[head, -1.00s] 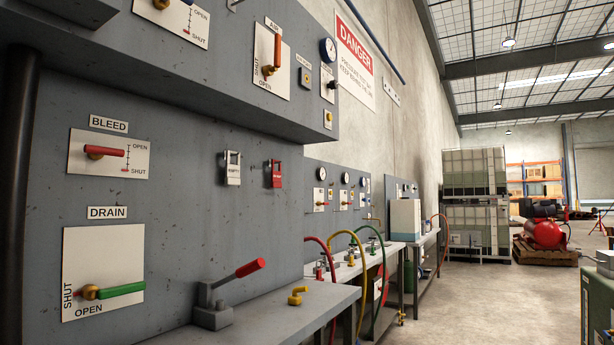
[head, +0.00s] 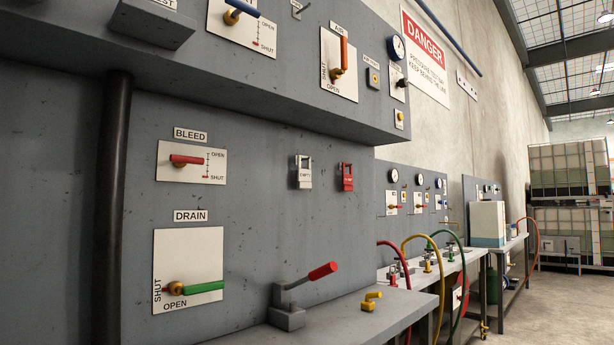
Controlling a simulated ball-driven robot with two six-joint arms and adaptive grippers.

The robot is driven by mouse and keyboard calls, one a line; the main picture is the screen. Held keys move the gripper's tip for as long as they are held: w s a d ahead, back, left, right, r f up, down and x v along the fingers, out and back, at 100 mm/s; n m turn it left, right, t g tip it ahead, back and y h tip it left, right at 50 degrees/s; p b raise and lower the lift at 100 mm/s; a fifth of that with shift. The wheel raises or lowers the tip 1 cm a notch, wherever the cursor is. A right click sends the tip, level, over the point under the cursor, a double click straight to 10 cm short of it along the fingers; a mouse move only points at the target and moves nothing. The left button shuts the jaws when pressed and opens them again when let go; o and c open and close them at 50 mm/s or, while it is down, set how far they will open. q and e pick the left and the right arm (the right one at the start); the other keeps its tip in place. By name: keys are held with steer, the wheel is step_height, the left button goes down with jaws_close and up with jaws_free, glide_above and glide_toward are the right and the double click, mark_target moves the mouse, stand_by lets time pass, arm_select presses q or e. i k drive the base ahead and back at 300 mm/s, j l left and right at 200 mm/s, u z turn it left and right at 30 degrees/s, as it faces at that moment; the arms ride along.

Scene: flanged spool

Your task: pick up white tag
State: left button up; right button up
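The white tag (head: 304,173) hangs on the grey panel in the head view, right of the BLEED valve. It has a hook or shackle shape at its top and dark lettering that seems to read "EMPTY". A red tag (head: 347,178) of similar shape hangs just to its right, apart from it. Neither of my grippers shows in the head view.
A grey bench (head: 365,318) juts out below the tags, bearing a red-handled lever (head: 300,290) and a yellow fitting (head: 371,301). An upper panel box (head: 300,75) overhangs above. A dark vertical pipe (head: 112,210) stands at left. Open floor (head: 560,310) lies at right.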

mark_target(304, 175)
steer(key=i+l+u, duration=0.1)
steer(key=i+l, duration=0.15)
steer(key=i+l+u, duration=0.1)
steer(key=l, duration=0.3)
steer(key=i+l+u, duration=0.1)
steer(key=i+l, duration=0.2)
steer(key=i+l+u, duration=0.1)
steer(key=l, duration=0.3)
steer(key=i+l+u, duration=0.1)
steer(key=i+l, duration=0.2)
